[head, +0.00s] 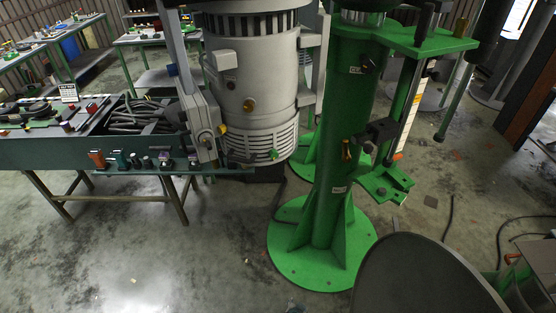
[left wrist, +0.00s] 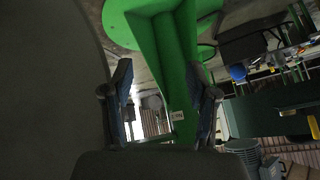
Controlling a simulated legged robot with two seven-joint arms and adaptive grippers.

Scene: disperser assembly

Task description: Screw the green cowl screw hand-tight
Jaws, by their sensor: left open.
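The green cowl screw (head: 274,155) is a small green spot low on the front of the slotted grey cowl (head: 258,143), under the big grey motor housing (head: 262,75). Its seating depth is too small to tell. My left gripper (left wrist: 160,68) shows in the left wrist view with its two fingers apart and nothing held between them. Behind the fingers is a green column (left wrist: 172,60) with a pale label. I cannot make out my left gripper in the head view, and the screw does not show in the left wrist view. My right gripper is in neither view.
A green column (head: 340,130) on a round base stands right of the motor. A dark green bench (head: 100,155) with small coloured items on its front ledge stands at the left. Grey floor (head: 150,255) is clear at lower left. Cables lie at the right.

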